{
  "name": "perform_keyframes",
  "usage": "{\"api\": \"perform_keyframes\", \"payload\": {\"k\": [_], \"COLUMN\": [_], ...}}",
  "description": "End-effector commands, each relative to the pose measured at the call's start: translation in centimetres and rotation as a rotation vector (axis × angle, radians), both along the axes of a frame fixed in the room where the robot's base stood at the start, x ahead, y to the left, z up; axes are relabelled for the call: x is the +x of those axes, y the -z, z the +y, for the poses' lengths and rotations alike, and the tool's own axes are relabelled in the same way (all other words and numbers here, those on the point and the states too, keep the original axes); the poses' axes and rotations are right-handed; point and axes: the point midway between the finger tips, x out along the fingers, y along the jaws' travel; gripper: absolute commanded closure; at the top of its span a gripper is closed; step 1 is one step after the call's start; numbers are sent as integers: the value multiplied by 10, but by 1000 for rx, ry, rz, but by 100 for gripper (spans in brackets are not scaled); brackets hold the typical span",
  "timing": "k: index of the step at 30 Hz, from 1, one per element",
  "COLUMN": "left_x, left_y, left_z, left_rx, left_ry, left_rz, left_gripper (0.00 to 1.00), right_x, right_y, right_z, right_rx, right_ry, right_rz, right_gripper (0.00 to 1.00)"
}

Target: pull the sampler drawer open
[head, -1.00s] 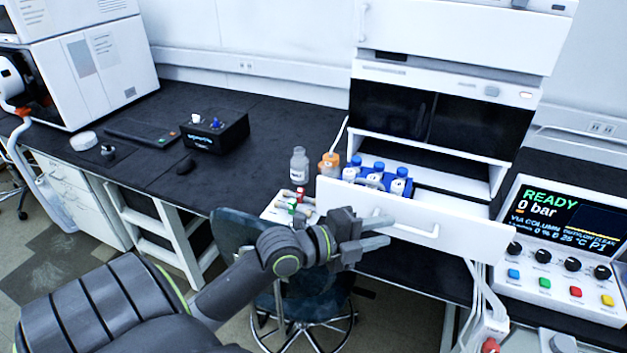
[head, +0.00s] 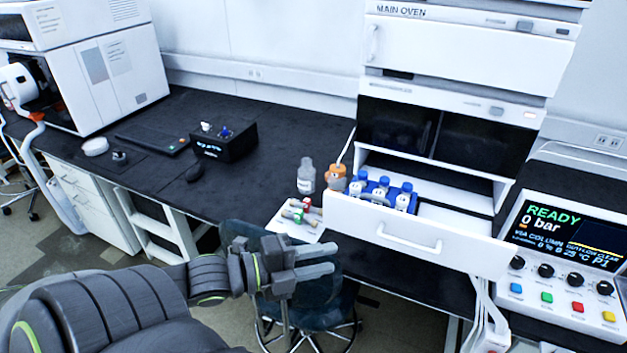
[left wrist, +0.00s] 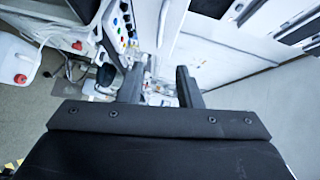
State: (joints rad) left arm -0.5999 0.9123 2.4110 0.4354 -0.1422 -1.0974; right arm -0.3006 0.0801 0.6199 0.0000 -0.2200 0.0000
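The sampler drawer (head: 400,233) is pulled out from the white stack in the head view. Its white front has a bar handle (head: 408,240). A blue rack of capped vials (head: 382,195) sits inside at its left. My left gripper (head: 333,258) is in front of the drawer, to the left of the handle and apart from it. Its two fingers are spread with nothing between them; the left wrist view also shows them apart (left wrist: 160,88). My right gripper is in neither view.
A control panel (head: 565,250) reading READY, 0 bar stands to the right. A clear bottle (head: 306,176), an orange-capped bottle (head: 337,178) and a white tray with small vials (head: 300,218) are left of the drawer. A chair (head: 300,285) stands below my left gripper.

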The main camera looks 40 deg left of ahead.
Motion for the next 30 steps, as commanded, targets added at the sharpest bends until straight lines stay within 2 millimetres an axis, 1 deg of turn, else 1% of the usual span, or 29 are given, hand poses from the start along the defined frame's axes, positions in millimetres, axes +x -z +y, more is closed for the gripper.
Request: {"api": "perform_keyframes", "payload": {"k": [1,7,25,28,30], "left_x": [-4,-11,-11,-10,-10], "left_y": [-2,-2,-1,4,14], "left_z": [2,5,5,6,9], "left_rx": [0,0,-1,-18,-45], "left_ry": [-1,2,0,-26,-73], "left_rz": [5,2,3,32,84], "left_gripper": [68,68,68,68,68], "right_x": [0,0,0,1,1], "right_y": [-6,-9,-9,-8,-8], "right_z": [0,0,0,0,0], "right_rx": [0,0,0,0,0], "right_ry": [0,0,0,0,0], "right_rz": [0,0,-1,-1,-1], "right_gripper": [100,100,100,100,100]}}
